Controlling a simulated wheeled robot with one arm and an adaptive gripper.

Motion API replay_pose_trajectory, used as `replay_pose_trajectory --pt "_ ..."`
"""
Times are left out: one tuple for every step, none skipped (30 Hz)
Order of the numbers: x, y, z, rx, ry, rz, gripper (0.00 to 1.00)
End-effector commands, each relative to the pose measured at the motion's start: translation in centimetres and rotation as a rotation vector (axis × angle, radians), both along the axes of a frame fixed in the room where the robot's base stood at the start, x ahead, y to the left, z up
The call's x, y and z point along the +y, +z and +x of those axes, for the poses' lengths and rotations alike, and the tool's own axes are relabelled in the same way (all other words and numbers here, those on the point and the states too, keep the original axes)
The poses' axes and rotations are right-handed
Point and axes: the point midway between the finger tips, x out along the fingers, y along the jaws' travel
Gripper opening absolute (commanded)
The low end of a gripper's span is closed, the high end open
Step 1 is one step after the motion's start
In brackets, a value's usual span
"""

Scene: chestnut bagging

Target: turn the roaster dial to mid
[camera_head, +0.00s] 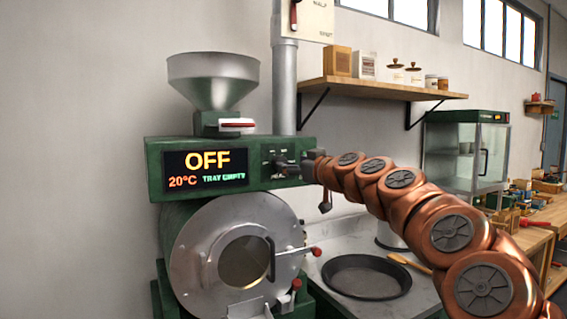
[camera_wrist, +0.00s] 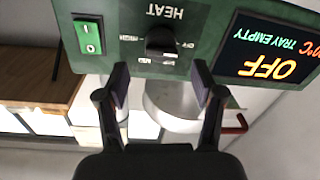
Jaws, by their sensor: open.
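The green roaster (camera_head: 226,148) has a display (camera_head: 206,166) reading OFF, 20°C and TRAY EMPTY. The wrist view shows its control panel upside down, with the black dial (camera_wrist: 160,42) under the word HEAT. Small labels surround the dial; the one on the display side seems to read OFF, and the others are too small to read surely. My gripper (camera_wrist: 162,84) is open, its two fingers apart and short of the dial in the wrist picture, roughly lined up with it. In the head view my gripper (camera_head: 290,166) is at the panel's right part and covers the dial.
A green rocker switch (camera_wrist: 89,36) sits beside the dial. A steel hopper (camera_head: 213,80) is above the panel, and a round drum door (camera_head: 235,250) with a red-tipped handle is below. A dark pan (camera_head: 366,277) lies on the counter at right.

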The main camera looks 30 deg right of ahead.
Motion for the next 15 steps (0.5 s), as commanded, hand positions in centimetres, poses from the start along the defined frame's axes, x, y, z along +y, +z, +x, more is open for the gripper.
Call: replay_pose_trajectory --pt "0.0 0.1 0.8 0.002 0.001 0.001 0.67" --pt "0.0 0.0 1.2 0.003 0.0 0.0 0.67" --pt "0.0 0.0 1.8 0.004 0.0 0.0 0.67" --pt "0.0 0.0 2.2 0.004 0.0 0.0 0.67" --pt "0.0 0.0 2.5 0.003 0.0 0.0 0.67" --pt "0.0 0.1 2.9 0.002 0.0 0.0 0.67" --pt "-0.1 0.1 3.2 0.001 0.0 0.0 0.67" --pt "-0.1 0.1 3.5 0.001 0.0 0.0 0.67" --pt "0.0 0.1 3.8 0.001 0.0 -0.001 0.67" --pt "0.0 0.1 4.1 0.001 0.001 -0.001 0.67" --pt "0.0 0.1 4.3 0.002 0.001 0.0 0.67" --pt "0.0 0.0 4.6 0.002 0.002 0.0 0.67" --pt "0.0 0.0 4.7 0.002 0.002 0.0 0.67" --pt "0.0 -0.1 4.9 0.003 0.001 0.0 0.67" --pt "0.0 -0.1 5.0 0.003 0.001 0.0 0.67"
